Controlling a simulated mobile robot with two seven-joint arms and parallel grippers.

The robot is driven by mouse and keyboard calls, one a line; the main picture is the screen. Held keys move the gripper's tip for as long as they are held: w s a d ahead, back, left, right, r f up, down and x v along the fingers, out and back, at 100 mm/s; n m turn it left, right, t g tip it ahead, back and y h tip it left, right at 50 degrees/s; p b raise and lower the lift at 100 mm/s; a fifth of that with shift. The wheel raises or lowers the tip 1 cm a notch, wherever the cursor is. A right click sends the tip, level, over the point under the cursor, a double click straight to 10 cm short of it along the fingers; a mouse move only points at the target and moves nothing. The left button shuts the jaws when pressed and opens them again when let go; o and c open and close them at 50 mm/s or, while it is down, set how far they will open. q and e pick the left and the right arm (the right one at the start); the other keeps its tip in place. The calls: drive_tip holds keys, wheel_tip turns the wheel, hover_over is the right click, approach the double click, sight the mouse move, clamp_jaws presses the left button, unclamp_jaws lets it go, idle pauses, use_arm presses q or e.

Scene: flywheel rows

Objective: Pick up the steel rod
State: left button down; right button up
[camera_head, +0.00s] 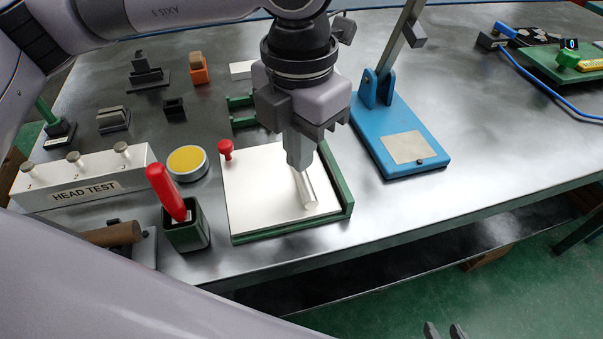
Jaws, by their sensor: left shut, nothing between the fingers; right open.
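The steel rod (308,192) is a short, shiny cylinder lying on a white plate (258,205) with a green raised edge. It lies near the plate's right side. My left gripper (300,165) points down over the plate, with its fingers shut and empty. Its tips are at the far end of the rod and cover part of it. I cannot tell whether they touch it. My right gripper (445,331) shows only as two spread fingertips at the bottom edge, beyond the table's front, open and empty.
A red-handled tool stands in a green holder (186,234) left of the plate, and a red knob (226,149) is at its back left corner. A blue stand (405,145) with an upright post is to the right. A white HEAD TEST block (85,178) is at left. The table's right front is clear.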

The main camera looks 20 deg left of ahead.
use_arm(q)
drive_tip(key=shift+f+b, duration=0.65)
drive_tip(key=shift+f, duration=0.05)
drive_tip(key=shift+a, duration=0.1)
drive_tip(key=shift+s+a+b, duration=0.3)
drive_tip(key=shift+s+a, duration=0.15)
drive_tip(key=shift+a, duration=0.15)
wheel_tip(320, 180, up, 8)
drive_tip(key=p, duration=0.5)
idle(0.6)
